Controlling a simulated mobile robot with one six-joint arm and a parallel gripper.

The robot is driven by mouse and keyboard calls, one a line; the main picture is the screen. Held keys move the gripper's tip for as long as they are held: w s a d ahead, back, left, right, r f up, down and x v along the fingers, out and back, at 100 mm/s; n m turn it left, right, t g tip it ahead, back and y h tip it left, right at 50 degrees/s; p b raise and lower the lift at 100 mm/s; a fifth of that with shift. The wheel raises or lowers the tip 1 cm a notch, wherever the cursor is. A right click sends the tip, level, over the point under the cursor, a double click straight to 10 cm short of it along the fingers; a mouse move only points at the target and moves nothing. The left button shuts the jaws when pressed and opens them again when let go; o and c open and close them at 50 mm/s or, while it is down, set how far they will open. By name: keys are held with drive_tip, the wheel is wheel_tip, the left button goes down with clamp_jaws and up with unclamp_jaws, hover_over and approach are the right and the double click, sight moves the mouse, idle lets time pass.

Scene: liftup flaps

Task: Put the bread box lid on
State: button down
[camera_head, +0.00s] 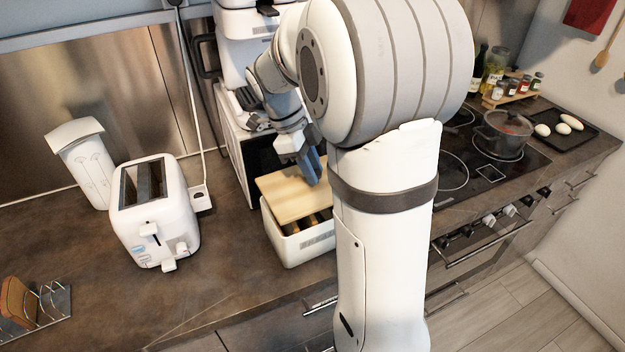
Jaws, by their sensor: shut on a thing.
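The bread box (291,245) is a white bin on the counter, in the middle of the head view, partly hidden on its right by my arm. Its light wooden lid (288,194) lies over the back part of the box and looks tilted or set back. A gap along the front shows dark and tan contents inside. My gripper (311,172) is at the lid's back right, pointing down, shut on the lid. The exact grip point is hard to make out behind the fingers.
A white toaster (155,215) stands left of the box, with a white canister (82,165) behind it. A toast rack (35,305) is at the front left. A white oven (240,140) stands right behind the box. A pot (503,133) sits on the hob at right.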

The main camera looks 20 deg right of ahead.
wheel_tip(320, 180, down, 4)
drive_tip(key=shift+r, duration=0.1)
drive_tip(key=shift+s, duration=0.1)
drive_tip(key=shift+f, duration=0.35)
drive_tip(key=c, duration=1.2)
unclamp_jaws()
drive_tip(key=shift+r, duration=0.1)
